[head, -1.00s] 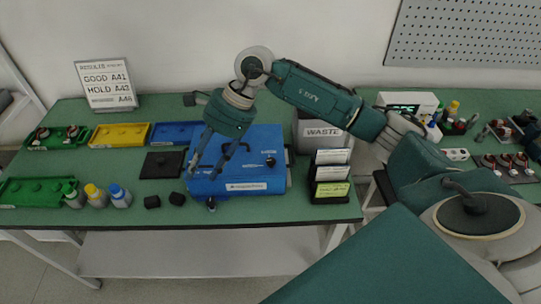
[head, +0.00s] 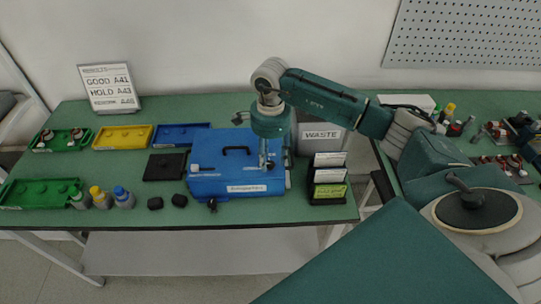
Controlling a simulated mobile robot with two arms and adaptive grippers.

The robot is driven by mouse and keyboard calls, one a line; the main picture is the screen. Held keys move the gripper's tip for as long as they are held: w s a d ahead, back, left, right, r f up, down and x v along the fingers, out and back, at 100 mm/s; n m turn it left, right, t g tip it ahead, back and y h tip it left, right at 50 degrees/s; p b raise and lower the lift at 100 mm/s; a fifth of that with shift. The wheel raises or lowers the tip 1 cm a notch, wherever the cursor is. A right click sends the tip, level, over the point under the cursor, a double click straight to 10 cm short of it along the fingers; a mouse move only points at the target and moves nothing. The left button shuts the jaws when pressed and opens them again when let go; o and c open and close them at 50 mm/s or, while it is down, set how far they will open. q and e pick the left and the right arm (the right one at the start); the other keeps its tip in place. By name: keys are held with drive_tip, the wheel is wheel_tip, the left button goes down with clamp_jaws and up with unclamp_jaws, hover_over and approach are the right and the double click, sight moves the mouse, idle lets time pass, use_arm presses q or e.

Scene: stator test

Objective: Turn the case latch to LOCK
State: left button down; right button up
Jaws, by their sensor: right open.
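A blue case (head: 225,178) lies closed on the green table, with a black handle on its lid and a white label on its front side. A small black part (head: 212,204) sticks out at the case's front left; I cannot tell whether it is the latch. My right gripper (head: 274,168) points down over the right part of the case lid, its fingers apart and empty. It hides that part of the lid, including the dark knob area. I cannot tell whether the fingertips touch the case. My left gripper is not in view.
A black card holder (head: 329,198) and a grey waste bin (head: 320,147) stand close right of the case. Yellow (head: 123,137) and green (head: 38,193) trays lie farther left.

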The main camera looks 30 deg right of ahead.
drive_tip(key=shift+f, duration=0.6)
clamp_jaws()
